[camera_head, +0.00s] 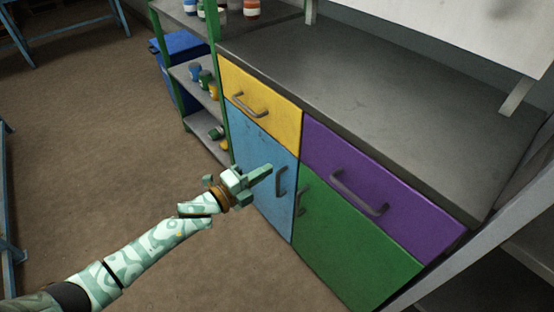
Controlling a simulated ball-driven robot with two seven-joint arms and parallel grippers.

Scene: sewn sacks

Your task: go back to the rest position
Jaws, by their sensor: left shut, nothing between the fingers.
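My left arm reaches in from the lower left. My left gripper (262,173) is shut and empty, in front of the blue cabinet door (262,205). Its fingertips point toward the door's grey handle (281,180) and appear a little to the left of it. I cannot tell the exact gap between the gripper and the door. The door looks closed. My right gripper is not in view.
A yellow drawer (275,108), a purple drawer (395,200) and a green door (350,245) look closed. A green-framed shelf (208,103) holds small jars. A blue bin (180,45) stands behind it. Brown floor (90,150) at left is clear.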

